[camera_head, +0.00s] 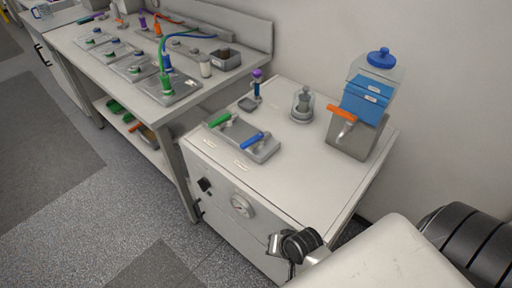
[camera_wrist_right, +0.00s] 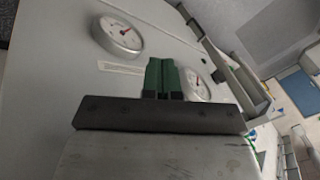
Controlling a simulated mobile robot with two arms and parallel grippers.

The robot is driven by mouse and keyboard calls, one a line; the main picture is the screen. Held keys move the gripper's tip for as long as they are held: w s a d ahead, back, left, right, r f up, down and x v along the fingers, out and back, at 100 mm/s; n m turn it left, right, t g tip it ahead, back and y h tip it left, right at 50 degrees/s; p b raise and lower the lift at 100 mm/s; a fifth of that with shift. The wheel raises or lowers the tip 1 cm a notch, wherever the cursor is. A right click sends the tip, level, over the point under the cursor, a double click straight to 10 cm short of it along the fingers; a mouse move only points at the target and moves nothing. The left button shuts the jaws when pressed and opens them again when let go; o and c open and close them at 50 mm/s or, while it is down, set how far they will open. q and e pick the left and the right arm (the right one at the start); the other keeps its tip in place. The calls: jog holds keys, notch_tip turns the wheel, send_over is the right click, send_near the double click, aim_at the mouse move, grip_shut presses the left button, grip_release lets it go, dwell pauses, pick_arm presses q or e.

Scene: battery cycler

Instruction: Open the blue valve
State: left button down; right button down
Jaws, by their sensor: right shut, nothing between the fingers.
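The blue valve handle (camera_head: 256,139) lies on a grey valve block (camera_head: 262,154) on top of the white cabinet. It is beside a green valve handle (camera_head: 219,119) on the same block. My right gripper (camera_wrist_right: 163,78) shows in the right wrist view with its green fingertips together and nothing between them. It is in front of a white panel with two round gauges, and the blue valve is not visible in that view. In the head view my right arm comes in at the lower right, apart from the valve; its fingertips cannot be made out there. My left gripper is not in view.
A blue container with an orange tap handle (camera_head: 341,114) stands at the cabinet's back right. A glass vessel (camera_head: 302,105) and a purple-capped vial (camera_head: 257,82) stand behind the valves. A gauge (camera_head: 241,205) is on the cabinet front. The cabinet top right of the valves is clear.

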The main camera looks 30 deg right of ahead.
aim_at(251, 142)
jog(key=w+d+r+m+t, duration=0.2)
jog(key=w+r+m, duration=0.1)
jog(key=r+m, duration=0.1)
jog(key=w+d+r+m+t+y, duration=0.1)
jog(key=w+d+r+m+t, duration=0.1)
jog(key=w+r+m, duration=0.2)
jog(key=w+d+r+m+t, duration=0.2)
jog(key=r+m, duration=0.3)
jog(key=m, duration=0.4)
jog(key=shift+w+d+r+y+b, duration=0.15)
jog(key=shift+w+y+b, duration=0.05)
jog(key=shift+w, duration=0.25)
jog(key=shift+w+d+r+y+b, duration=0.1)
jog(key=shift+w+r+y+b, duration=0.1)
jog(key=shift+w, duration=0.2)
jog(key=w+d+r+m+t, duration=0.3)
jog(key=d+r+m, duration=0.1)
jog(key=m, duration=0.5)
jog(key=shift+w+d+h, duration=0.2)
jog(key=shift+d+h, duration=0.1)
jog(key=shift+d, duration=0.35)
jog(key=shift+w+f, duration=0.1)
jog(key=x, duration=0.8)
jog(key=r+x, duration=0.1)
jog(key=x, duration=0.3)
jog(key=shift+w+a, duration=0.1)
jog(key=shift+w, duration=0.35)
jog(key=shift+w+a+f, duration=0.1)
jog(key=shift+w+a, duration=0.05)
jog(key=shift+w, duration=0.4)
